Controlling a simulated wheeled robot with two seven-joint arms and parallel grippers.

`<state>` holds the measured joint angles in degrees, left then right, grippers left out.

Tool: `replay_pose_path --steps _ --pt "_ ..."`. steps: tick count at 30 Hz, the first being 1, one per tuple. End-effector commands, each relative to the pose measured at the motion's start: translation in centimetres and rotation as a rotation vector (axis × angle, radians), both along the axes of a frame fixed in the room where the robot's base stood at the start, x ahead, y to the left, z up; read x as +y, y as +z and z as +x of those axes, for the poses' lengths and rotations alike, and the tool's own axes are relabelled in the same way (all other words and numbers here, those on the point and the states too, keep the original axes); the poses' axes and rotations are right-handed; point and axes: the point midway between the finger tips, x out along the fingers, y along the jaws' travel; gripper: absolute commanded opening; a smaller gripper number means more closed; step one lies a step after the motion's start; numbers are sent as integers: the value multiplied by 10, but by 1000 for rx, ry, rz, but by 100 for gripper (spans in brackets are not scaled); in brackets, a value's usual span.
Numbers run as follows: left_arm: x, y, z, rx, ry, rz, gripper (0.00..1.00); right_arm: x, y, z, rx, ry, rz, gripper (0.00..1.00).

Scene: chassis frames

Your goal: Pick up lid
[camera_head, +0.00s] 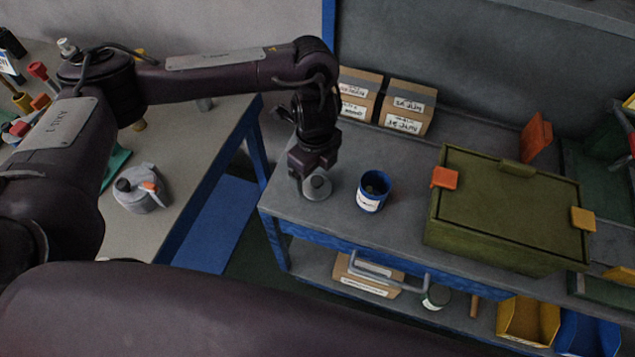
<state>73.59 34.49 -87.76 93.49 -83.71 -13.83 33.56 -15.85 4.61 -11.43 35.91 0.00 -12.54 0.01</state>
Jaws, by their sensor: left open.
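A small round grey lid (318,187) with a raised knob lies on the grey top of the cart, near its left end. My left gripper (308,181) points down at the lid and is open, with its fingers close around or beside the knob. I cannot tell whether the fingers touch it. A blue cup-like container (373,191) with a white label stands open just right of the lid. My right gripper is not in view.
A green box (510,205) with orange tabs stands to the right on the cart (300,222). Two cardboard boxes (407,107) stand behind. A workbench (190,165) at left holds a grey round canister (140,188) and tools. A gap separates bench and cart.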

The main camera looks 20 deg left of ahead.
Motion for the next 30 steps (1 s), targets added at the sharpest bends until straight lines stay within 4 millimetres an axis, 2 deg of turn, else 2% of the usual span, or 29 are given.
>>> replay_pose_path --steps 6,8,12,17,20,30 --pt "-1 -28 3 3 2 -2 89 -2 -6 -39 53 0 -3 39" --pt "-1 -36 4 4 3 -1 89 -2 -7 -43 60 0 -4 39" --pt "-1 -50 5 0 0 -2 89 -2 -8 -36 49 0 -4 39" --pt "-1 -52 6 -4 -1 -3 89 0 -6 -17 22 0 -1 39" --pt "-1 -52 6 -4 -1 -3 89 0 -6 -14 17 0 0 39" --pt "-1 -51 6 -4 -1 -3 46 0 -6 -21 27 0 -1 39"
